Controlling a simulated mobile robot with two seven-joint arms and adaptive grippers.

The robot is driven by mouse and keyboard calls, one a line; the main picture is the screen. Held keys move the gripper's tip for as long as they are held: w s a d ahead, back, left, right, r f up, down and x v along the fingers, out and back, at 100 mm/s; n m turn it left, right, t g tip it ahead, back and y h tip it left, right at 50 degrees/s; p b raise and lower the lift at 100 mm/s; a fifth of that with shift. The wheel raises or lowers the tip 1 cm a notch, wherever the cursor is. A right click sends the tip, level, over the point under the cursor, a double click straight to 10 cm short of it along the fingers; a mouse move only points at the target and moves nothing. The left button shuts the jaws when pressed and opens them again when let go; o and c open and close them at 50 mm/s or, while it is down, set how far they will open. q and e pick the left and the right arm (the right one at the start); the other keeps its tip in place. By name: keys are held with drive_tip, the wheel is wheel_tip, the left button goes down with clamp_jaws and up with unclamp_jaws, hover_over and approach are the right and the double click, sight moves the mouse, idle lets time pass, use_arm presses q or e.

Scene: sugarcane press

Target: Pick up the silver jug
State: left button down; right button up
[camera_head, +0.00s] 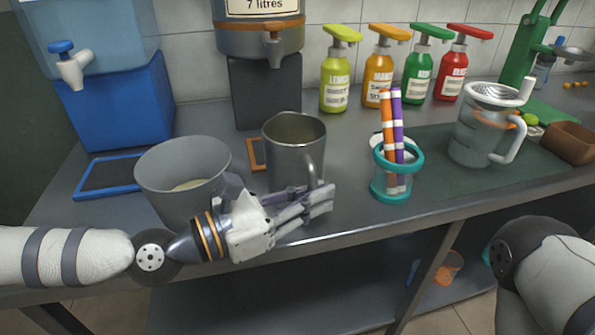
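The silver jug (289,148) stands upright on the grey counter, in the middle of the view. It is a plain metal jug, and its handle (313,168) faces the front right. My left gripper (325,199) is just in front of the jug, low by the handle, pointing right. Its fingers cover the jug's lower front and the bottom of the handle. I cannot tell whether they touch the handle or how wide they are apart. My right arm shows at the lower right; its gripper is out of view.
A grey bucket (160,172) stands left of the jug, behind my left arm. A teal-rimmed glass holder (390,190) with straws stands to the right. A dispenser (262,85) is behind the jug. Several pump bottles (338,84) and a clear pitcher (478,135) stand farther right.

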use_arm(q)
drive_tip(key=shift+r, duration=0.25)
